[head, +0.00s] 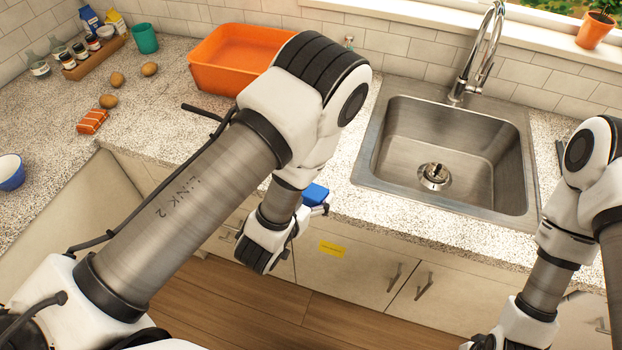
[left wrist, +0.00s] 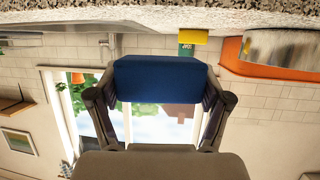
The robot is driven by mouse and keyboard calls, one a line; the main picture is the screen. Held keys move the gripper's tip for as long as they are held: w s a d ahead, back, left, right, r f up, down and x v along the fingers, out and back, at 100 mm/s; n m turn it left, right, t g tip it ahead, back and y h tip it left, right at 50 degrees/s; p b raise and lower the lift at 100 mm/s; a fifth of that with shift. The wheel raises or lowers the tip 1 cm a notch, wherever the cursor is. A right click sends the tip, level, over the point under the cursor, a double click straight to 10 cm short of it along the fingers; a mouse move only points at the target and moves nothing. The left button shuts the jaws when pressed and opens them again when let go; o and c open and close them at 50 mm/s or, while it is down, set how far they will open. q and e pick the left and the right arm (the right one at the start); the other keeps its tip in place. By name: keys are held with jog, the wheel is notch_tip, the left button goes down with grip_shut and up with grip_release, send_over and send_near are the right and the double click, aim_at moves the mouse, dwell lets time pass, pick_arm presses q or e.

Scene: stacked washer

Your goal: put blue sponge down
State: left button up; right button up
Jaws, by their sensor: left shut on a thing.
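The blue sponge (head: 315,194) shows at the counter's front edge, left of the sink, partly hidden by my left arm. My left gripper (head: 317,207) is shut on it. In the left wrist view the sponge (left wrist: 160,80) sits squarely between the two fingertips of the left gripper (left wrist: 159,88). That view is upside down, with the counter edge along its top. I cannot tell whether the sponge touches the counter. My right arm is at the right of the head view, but its gripper is out of the picture.
The steel sink (head: 455,150) with its faucet (head: 483,50) is right of the sponge. An orange tub (head: 222,65) stands at the back. Potatoes (head: 117,79), a teal cup (head: 145,38) and a blue bowl (head: 10,172) are at left.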

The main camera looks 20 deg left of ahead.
pick_arm(q)
jog(key=w+b, duration=0.1)
jog(key=b, duration=0.1)
jog(key=w+a+b, duration=0.1)
jog(key=w+b, duration=0.1)
jog(key=b, duration=0.1)
jog(key=w+f+b, duration=0.1)
jog(key=b, duration=0.2)
jog(key=shift+w+a+f, duration=0.1)
jog(key=shift+w+a, duration=0.05)
jog(key=shift+w, duration=0.2)
jog(key=w, duration=0.2)
jog(key=w+a, duration=0.1)
jog(key=w, duration=0.3)
jog(key=shift+w+a, duration=0.1)
jog(key=shift+a, duration=0.3)
jog(key=f, duration=0.1)
jog(key=f+b, duration=0.2)
jog(key=shift+w+f, duration=0.15)
jog(key=shift+w, duration=0.3)
jog(key=shift+f, duration=0.1)
jog(key=o, duration=0.8)
jog(key=shift+o, duration=0.2)
pick_arm(e)
notch_tip(320, 180, down, 12)
jog(key=shift+f, duration=0.25)
jog(key=shift+w, duration=0.1)
